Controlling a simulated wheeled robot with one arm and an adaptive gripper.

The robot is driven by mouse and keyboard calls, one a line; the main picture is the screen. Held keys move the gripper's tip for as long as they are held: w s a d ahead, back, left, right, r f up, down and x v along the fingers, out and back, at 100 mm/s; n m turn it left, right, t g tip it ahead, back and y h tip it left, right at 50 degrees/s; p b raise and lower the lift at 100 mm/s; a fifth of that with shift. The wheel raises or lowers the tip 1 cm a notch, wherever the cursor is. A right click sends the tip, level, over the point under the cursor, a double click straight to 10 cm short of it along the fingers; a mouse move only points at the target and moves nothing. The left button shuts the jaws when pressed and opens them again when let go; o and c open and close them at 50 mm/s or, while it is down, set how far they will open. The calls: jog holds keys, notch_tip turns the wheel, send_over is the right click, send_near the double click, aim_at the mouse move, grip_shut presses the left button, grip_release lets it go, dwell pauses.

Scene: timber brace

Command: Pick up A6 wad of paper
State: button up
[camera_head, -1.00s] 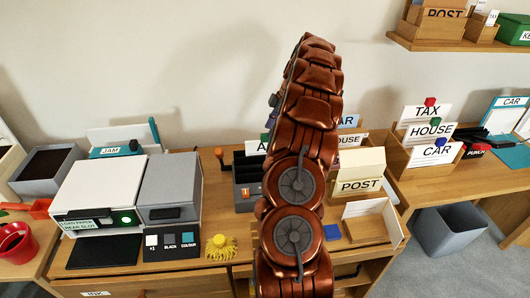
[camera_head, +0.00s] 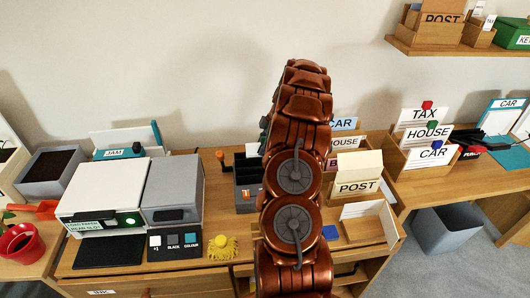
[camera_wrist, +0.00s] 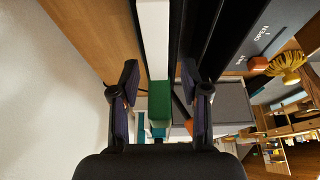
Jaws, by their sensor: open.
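In the wrist view my gripper (camera_wrist: 162,100) is open, with its two dark fingers apart. A green block (camera_wrist: 159,112) and the end of a long white strip (camera_wrist: 154,40) show between the fingers. I cannot tell whether the strip is the A6 wad of paper, and no readable A6 label shows. In the head view my copper-coloured arm reaches over the desk (camera_head: 205,170) and hides my gripper. A dark sorter (camera_head: 246,196) with black slots stands at the arm's left, partly hidden.
A POST box (camera_head: 358,180) stands right of the arm. A grey bin (camera_head: 447,229) is on the floor. A shelf (camera_head: 440,45) hangs at upper right.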

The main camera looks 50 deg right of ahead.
grip_shut()
dwell(0.6)
